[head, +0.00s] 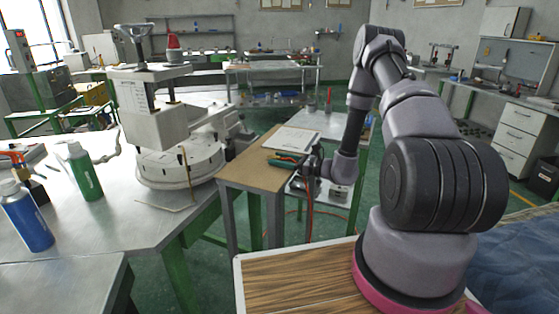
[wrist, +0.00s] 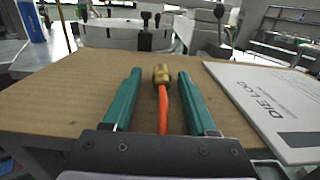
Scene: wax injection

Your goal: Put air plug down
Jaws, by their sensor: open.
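The air plug (wrist: 161,75) is a brass fitting on the end of an orange-red hose (wrist: 163,112). In the wrist view it lies at the middle of the brown tabletop (wrist: 60,103), between the two green fingers of my gripper (wrist: 160,82). The fingers stand apart, with a gap on both sides of the plug. In the head view my gripper (head: 286,160) is at the right part of the brown table (head: 245,172), and the red hose (head: 309,220) hangs down beside the table. The plug itself is too small to make out there.
A white board marked DIE LOG (wrist: 265,100) lies right of my gripper on the same table. A white machine (head: 165,130) stands on the metal bench to the left, with a green bottle (head: 84,172) and a blue bottle (head: 26,215). The brown tabletop left of the gripper is clear.

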